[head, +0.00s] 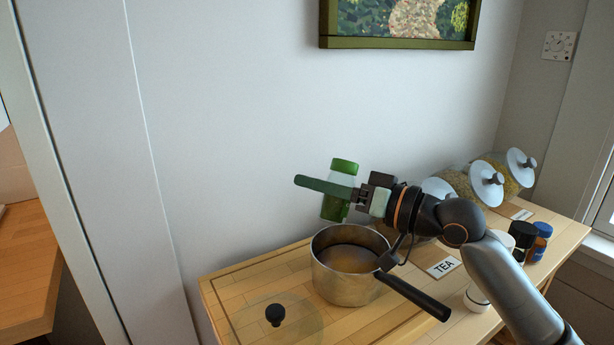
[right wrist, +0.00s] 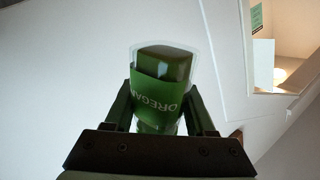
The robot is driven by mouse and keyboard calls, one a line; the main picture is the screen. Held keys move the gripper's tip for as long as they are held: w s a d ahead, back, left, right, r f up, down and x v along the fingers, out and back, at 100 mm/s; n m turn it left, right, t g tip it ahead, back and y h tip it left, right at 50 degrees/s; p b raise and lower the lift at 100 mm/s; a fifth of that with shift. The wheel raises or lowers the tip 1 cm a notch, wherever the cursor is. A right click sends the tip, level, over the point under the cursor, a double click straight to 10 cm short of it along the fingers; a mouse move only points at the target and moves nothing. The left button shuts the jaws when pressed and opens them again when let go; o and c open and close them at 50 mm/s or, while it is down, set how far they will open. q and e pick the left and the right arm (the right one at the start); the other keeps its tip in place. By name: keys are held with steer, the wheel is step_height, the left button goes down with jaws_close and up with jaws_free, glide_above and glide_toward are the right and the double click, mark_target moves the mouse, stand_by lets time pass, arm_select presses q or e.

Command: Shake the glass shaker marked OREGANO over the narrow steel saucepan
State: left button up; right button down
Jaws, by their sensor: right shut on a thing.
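The glass shaker marked OREGANO (head: 343,174) is held in the air above the narrow steel saucepan (head: 345,285), slightly tilted and apart from it. One green end points up; I cannot tell which end is the cap. My right gripper (head: 345,192) is shut on the shaker's middle, a finger on each side. The saucepan stands on the wooden top, open, with brownish contents and its dark handle pointing to the lower right. My left gripper is not in view.
A clear lid with a black knob (head: 275,314) lies left of the saucepan. A TEA card (head: 443,267), small dark-capped jars (head: 522,236) and tilted glass jars (head: 487,178) with pale lids are to the right. The wall is close behind, with a framed picture (head: 400,42) above.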

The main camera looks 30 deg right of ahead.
steer(key=m+p, duration=0.1)
steer(key=m, duration=0.2)
steer(key=s+a+f+m+p, duration=0.1)
steer(key=m+p, duration=0.1)
steer(key=m, duration=0.2)
steer(key=a+m+p, duration=0.1)
steer(key=m+p, duration=0.1)
steer(key=m, duration=0.2)
steer(key=shift+s+f, duration=0.25)
steer(key=m+p, duration=0.3)
steer(key=r+m+p, duration=0.1)
steer(key=m+p, duration=0.1)
steer(key=p, duration=0.1)
steer(key=shift+w+d+m, duration=0.1)
steer(key=shift+m, duration=0.3)
arm_select(q)
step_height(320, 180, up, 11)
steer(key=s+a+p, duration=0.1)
steer(key=p, duration=0.1)
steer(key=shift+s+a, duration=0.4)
arm_select(e)
steer(key=shift+w+d+r+m, duration=0.1)
steer(key=shift+d+r+m, duration=0.1)
steer(key=shift+m, duration=0.45)
steer(key=shift+w+d+r+m, duration=0.1)
steer(key=shift+r+m, duration=0.05)
steer(key=shift+m, duration=0.5)
steer(key=shift+s+a, duration=0.1)
steer(key=shift+r, duration=1.5)
